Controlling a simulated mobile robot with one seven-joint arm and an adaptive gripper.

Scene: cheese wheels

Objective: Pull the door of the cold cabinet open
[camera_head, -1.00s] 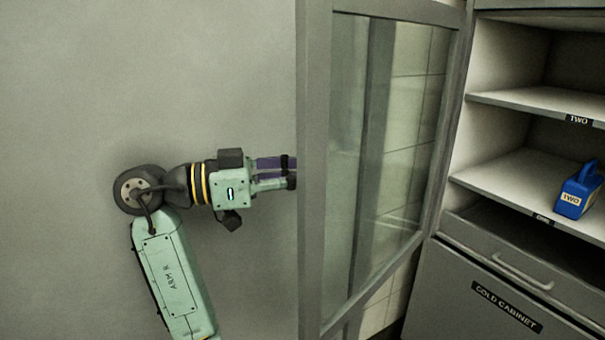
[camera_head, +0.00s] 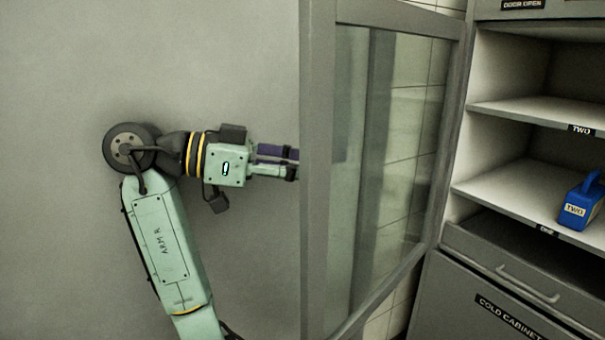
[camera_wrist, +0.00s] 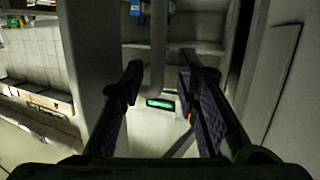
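The cold cabinet's glazed door (camera_head: 318,170) stands swung wide open, its grey frame hinged beside the shelves on the right. My gripper (camera_head: 295,163) points right, its fingertips at the free edge of the door frame. In the wrist view my gripper (camera_wrist: 160,82) has its two dark fingers spread apart. A grey vertical bar (camera_wrist: 158,45) shows between them; I cannot tell whether a finger touches it. The cold cabinet (camera_head: 470,265) has open shelves and a name plate on its lower front.
A blue container (camera_head: 580,205) marked TWO stands on the shelf (camera_head: 505,195) labelled ONE. A drawer with a handle (camera_head: 525,282) lies below. A plate reading DOOR OPEN (camera_head: 522,5) is at the top right. A plain grey surface fills the left of the head view.

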